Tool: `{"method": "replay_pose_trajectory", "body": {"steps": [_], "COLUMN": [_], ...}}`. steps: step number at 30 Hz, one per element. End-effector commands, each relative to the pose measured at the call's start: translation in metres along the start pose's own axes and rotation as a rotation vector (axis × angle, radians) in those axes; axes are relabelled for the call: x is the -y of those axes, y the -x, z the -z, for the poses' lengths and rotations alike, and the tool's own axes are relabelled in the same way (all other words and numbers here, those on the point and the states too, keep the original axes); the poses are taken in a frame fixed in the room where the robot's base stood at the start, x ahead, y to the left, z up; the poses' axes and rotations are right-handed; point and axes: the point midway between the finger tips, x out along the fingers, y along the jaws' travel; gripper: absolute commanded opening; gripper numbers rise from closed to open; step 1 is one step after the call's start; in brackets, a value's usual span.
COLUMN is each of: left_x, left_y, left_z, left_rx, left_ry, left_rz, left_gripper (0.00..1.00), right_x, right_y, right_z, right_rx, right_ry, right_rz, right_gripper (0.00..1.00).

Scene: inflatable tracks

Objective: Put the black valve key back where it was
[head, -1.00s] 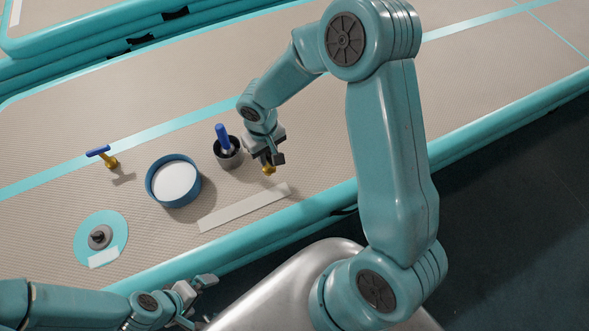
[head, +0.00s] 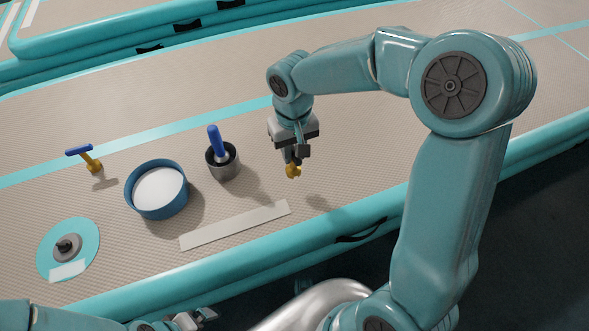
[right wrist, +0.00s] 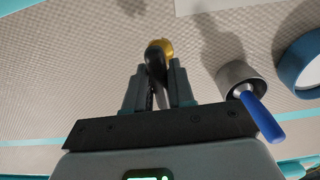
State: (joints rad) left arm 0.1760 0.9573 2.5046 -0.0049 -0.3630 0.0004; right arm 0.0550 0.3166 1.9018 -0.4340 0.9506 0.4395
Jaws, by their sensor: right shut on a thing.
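The black valve key (right wrist: 158,52), with a dark handle and a gold end, is between the fingers of my right gripper (right wrist: 157,85). In the head view my right gripper (head: 292,155) is shut on it, with the gold end (head: 293,171) pointing down. The key is above the mat, with a shadow apart from it to the lower right. It is to the right of the grey cup (head: 223,168). My left gripper (head: 193,319) is at the bottom edge, partly cut off, and its jaws are unclear.
A blue-handled tool (head: 215,140) stands in the cup. A blue round tub (head: 157,207) with a white inside is left of it. A blue and gold T-shaped key (head: 88,158) stands farther left. A pale strip (head: 234,226) and a round turquoise valve patch (head: 50,245) are nearer. Mat right of my gripper is clear.

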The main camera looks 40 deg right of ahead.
Motion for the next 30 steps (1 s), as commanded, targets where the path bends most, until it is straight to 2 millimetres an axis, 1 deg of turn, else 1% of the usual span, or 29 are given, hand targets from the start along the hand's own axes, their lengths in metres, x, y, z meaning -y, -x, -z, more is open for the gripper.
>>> {"method": "replay_pose_trajectory", "body": {"steps": [1, 8, 12, 14, 16, 21, 25, 26, 27, 28, 30], "left_x": [0.001, 0.003, 0.005, 0.005, 0.005, 0.005, 0.006, 0.006, 0.006, 0.006, 0.006], "left_y": [-0.003, -0.007, -0.013, -0.015, -0.015, -0.014, -0.018, -0.017, -0.016, -0.016, -0.016], "left_z": [0.000, 0.000, 0.000, 0.000, 0.000, 0.000, 0.000, 0.000, 0.000, 0.000, 0.000], "left_rx": [0.000, 0.000, 0.000, 0.000, 0.000, 0.000, 0.000, 0.000, 0.000, 0.000, 0.000], "left_ry": [0.000, 0.000, 0.000, 0.000, 0.000, 0.000, 0.000, 0.000, 0.000, 0.000, 0.000], "left_rz": [0.000, 0.000, 0.000, 0.000, 0.000, 0.000, 0.000, 0.000, 0.000, 0.000, 0.000], "left_gripper": [1.00, 1.00, 1.00, 1.00, 1.00, 1.00, 1.00, 1.00, 1.00, 1.00, 1.00], "right_x": [-0.001, -0.002, -0.003, -0.003, -0.003, -0.003, -0.003, -0.003, -0.003, -0.003, -0.003], "right_y": [-0.010, -0.028, -0.052, -0.060, -0.062, -0.061, -0.065, -0.065, -0.064, -0.064, -0.064], "right_z": [0.000, 0.000, 0.000, -0.001, 0.000, 0.000, 0.000, 0.000, 0.000, 0.000, 0.000], "right_rx": [0.002, 0.002, 0.002, 0.002, -0.001, -0.002, -0.001, -0.001, -0.001, -0.001, -0.001], "right_ry": [0.000, -0.001, 0.000, -0.001, -0.002, -0.001, -0.001, -0.001, -0.001, -0.001, -0.001], "right_rz": [0.000, 0.000, -0.001, -0.001, 0.000, 0.000, 0.000, 0.000, 0.000, 0.000, 0.000], "right_gripper": [0.00, 0.00, 0.00, 0.00, 0.00, 0.00, 0.00, 0.27, 0.40, 0.49, 0.49]}}
